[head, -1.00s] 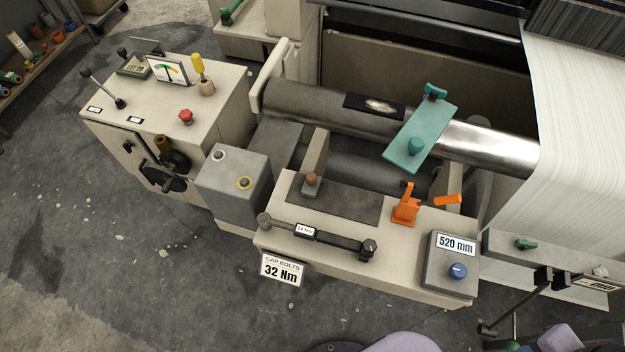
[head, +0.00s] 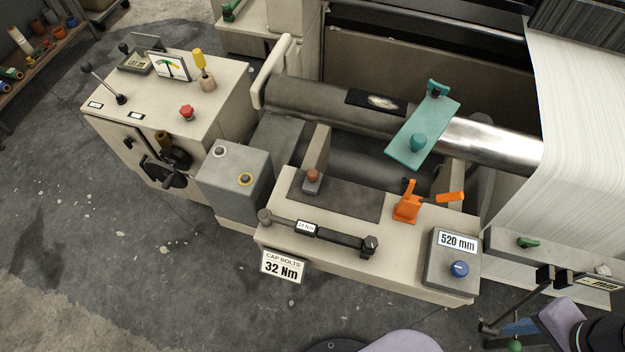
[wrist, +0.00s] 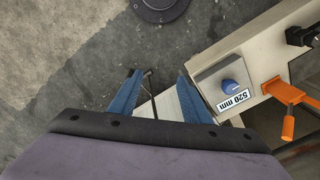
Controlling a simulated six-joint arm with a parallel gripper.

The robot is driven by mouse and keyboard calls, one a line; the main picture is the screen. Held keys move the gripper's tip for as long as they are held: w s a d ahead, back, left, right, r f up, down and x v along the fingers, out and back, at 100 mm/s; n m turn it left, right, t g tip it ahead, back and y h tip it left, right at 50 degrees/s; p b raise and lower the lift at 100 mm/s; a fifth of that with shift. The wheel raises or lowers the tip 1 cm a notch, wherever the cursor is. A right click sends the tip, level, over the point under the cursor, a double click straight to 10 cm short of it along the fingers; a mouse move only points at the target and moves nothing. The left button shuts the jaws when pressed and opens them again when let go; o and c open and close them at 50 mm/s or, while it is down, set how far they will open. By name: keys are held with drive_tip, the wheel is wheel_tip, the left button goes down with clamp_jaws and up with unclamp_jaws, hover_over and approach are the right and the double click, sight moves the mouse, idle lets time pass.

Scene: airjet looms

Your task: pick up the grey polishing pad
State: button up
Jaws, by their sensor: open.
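The grey polishing pad (head: 311,186) appears to be the small grey block with a brown knob on top. It sits at the left end of a dark mat (head: 345,201) on the cream bench. The pad does not show in the wrist view. My gripper (wrist: 159,76) shows in the wrist view as two blue fingers spread apart with nothing between them. It is beside the bench end that carries the 520 mm box, well to the right of the pad.
On the bench are a torque wrench (head: 318,234), an orange toggle clamp (head: 408,203) and the 520 mm box with a blue knob (head: 459,268). A teal plate (head: 422,134) lies across the roller behind. A grey button box (head: 235,179) stands left.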

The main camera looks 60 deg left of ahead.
drive_tip(key=w+a+r+n+y+b, duration=0.1)
drive_tip(key=a+r, duration=0.1)
drive_tip(key=a, duration=0.7)
drive_tip(key=w+a+r+n+y+b, duration=0.1)
drive_tip(key=w+a+r+b, duration=0.15)
drive_tip(key=a, duration=0.75)
drive_tip(key=s+a+r+n+y, duration=0.1)
drive_tip(key=s+a+r, duration=0.25)
drive_tip(key=a, duration=0.45)
drive_tip(key=s+a+r+n+y, duration=0.1)
drive_tip(key=s+a+r, duration=0.2)
drive_tip(key=s+a, duration=0.3)
drive_tip(key=n+h+p, duration=0.3)
drive_tip(key=n+p, duration=0.2)
drive_tip(key=n, duration=0.4)
approach(313, 172)
drive_tip(key=shift+d+f, duration=0.15)
drive_tip(key=shift+f, duration=0.05)
drive_tip(key=shift+s+a+f, duration=0.15)
drive_tip(key=shift+a+f, duration=0.1)
drive_tip(key=shift+f, duration=0.25)
drive_tip(key=shift+w+a+f+p, duration=0.15)
drive_tip(key=shift+f+p, duration=0.7)
drive_tip(key=shift+f, duration=1)
drive_tip(key=shift+w+a+f+p, duration=0.15)
drive_tip(key=shift+f+p, duration=0.7)
drive_tip(key=shift+f, duration=0.95)
drive_tip(key=shift+s, duration=0.1)
drive_tip(key=shift+a, duration=0.1)
clamp_jaws()
